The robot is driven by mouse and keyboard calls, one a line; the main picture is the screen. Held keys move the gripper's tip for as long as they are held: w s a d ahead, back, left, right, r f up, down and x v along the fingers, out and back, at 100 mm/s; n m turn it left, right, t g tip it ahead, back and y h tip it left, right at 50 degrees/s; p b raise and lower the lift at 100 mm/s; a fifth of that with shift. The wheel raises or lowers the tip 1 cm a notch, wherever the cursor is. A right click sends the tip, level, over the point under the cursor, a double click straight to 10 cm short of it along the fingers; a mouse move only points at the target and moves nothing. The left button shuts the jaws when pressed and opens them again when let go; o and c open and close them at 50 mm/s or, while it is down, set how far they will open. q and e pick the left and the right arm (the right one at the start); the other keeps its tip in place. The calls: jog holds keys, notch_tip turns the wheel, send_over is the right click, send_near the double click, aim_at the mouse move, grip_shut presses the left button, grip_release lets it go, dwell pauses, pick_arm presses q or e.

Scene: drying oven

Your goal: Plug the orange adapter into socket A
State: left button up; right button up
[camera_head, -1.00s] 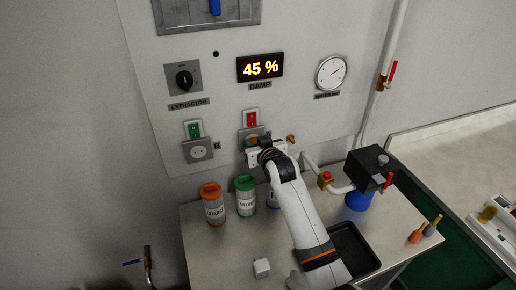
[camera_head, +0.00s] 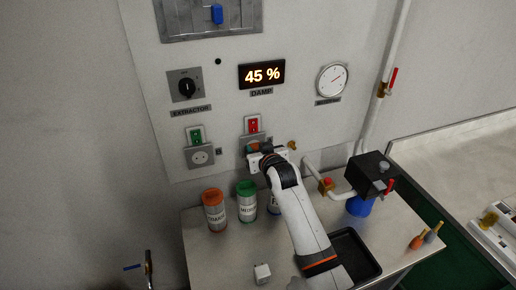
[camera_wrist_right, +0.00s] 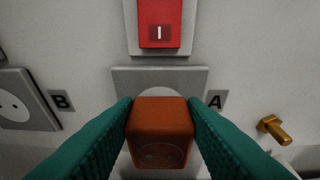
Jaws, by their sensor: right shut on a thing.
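The orange adapter (camera_wrist_right: 160,132) is held between the two green fingers of my right gripper (camera_wrist_right: 160,118), its round outlet face towards the wrist camera. It is in front of the grey socket A plate (camera_wrist_right: 190,78) and covers much of it. I cannot tell whether its pins touch or enter the socket. In the head view, my right gripper (camera_head: 262,157) is at the wall just below the red switch, with a little orange of the adapter (camera_head: 254,146) visible. The "A" label (camera_wrist_right: 217,99) is right of the plate. My left gripper is out of view.
Socket B (camera_head: 200,157) is left of socket A, with a green switch (camera_head: 195,135) above it. The red switch (camera_wrist_right: 160,22) is above socket A. A brass fitting (camera_wrist_right: 274,130) sticks out at right. Jars, a white cube (camera_head: 262,273) and a black tray (camera_head: 374,268) are below.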

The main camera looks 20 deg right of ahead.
jog(key=shift+p, duration=0.55)
dwell(1.2)
jog(key=shift+w+b, duration=0.35)
jog(key=shift+w, duration=0.25)
dwell(0.4)
jog(key=o, duration=1.1)
jog(key=shift+c, duration=0.2)
jog(key=shift+s, duration=0.1)
jog(key=b+v, duration=0.2)
jog(key=v, duration=0.9)
jog(key=shift+s, duration=0.4)
